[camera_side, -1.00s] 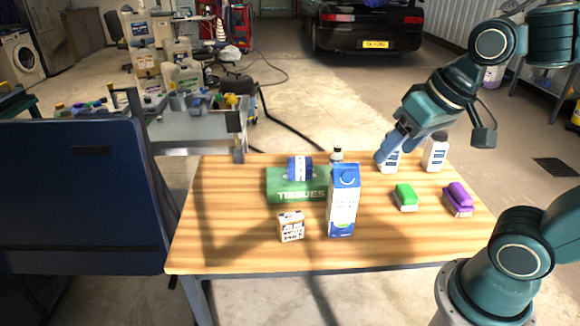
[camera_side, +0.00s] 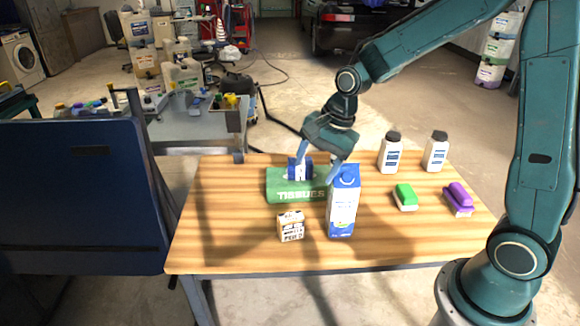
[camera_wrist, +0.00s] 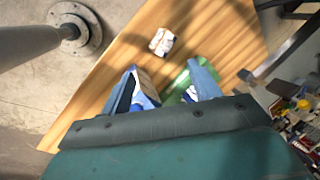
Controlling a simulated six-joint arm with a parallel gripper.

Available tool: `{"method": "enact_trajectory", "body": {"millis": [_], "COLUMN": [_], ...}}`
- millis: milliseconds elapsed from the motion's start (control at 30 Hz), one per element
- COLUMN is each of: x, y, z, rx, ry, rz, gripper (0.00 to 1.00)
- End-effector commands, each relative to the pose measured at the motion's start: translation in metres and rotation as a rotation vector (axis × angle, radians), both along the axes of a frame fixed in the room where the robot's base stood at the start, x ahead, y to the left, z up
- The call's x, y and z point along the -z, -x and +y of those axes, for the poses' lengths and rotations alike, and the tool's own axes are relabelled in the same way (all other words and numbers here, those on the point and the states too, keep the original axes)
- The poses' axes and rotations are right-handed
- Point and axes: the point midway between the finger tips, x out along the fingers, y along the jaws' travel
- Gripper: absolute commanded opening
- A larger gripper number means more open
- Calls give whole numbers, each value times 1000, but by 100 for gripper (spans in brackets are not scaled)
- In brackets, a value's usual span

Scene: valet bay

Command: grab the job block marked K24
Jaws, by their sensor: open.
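A small white block with dark printed letters (camera_side: 291,226) stands on the wooden table, left of the milk carton; its marking is too small to read surely. In the wrist view a white printed block (camera_wrist: 162,41) lies beyond my fingertips, with bare wood around it. My gripper (camera_side: 318,172) is open and empty, over the green tissue box (camera_side: 283,190) and behind the carton, apart from the block. In the wrist view my two fingers (camera_wrist: 163,88) stand spread. A blue item with a white label (camera_side: 294,172) sits on the tissue box, partly hidden by a finger.
A tall blue and white carton (camera_side: 342,215) stands right of the block, close to my gripper. Two white bottles (camera_side: 390,154) stand at the back right. A green brush (camera_side: 405,196) and a purple brush (camera_side: 459,198) lie at the right. The table's front left is clear.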

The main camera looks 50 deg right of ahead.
Motion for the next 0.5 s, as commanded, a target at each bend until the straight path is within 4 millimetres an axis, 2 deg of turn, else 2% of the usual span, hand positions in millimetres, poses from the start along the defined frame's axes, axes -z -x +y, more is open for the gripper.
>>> {"method": "enact_trajectory", "body": {"millis": [33, 200, 500], "x": [13, 50, 123], "y": [-7, -27, -52], "z": [-1, -4, -7], "rx": [51, 232, 555], "ry": [-22, -95, -214], "rz": [23, 79, 187], "gripper": [62, 62, 62]}}
